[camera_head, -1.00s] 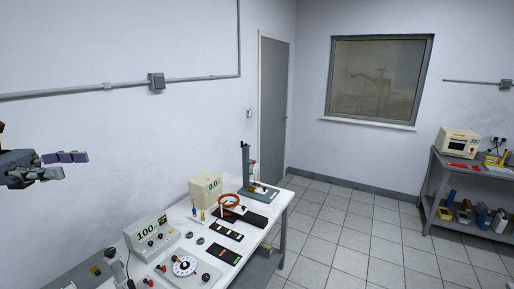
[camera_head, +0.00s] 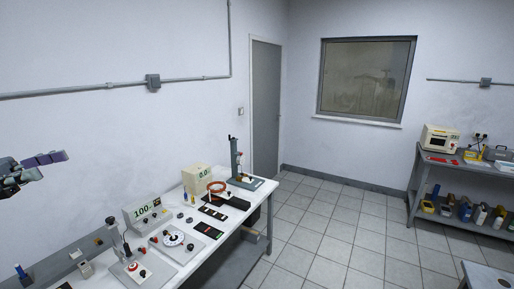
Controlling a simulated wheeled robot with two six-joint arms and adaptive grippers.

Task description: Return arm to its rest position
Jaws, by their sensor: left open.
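My left gripper (camera_head: 48,166) is at the far left edge, raised in front of the wall. Its two fingers are apart and nothing shows between them. It hangs clear of the white workbench (camera_head: 216,258) and touches nothing there. The rest of my left arm is mostly cut off by the picture's left edge. My right gripper is out of the picture.
A grey shelf (camera_head: 465,178) stands right. The tiled floor between is clear.

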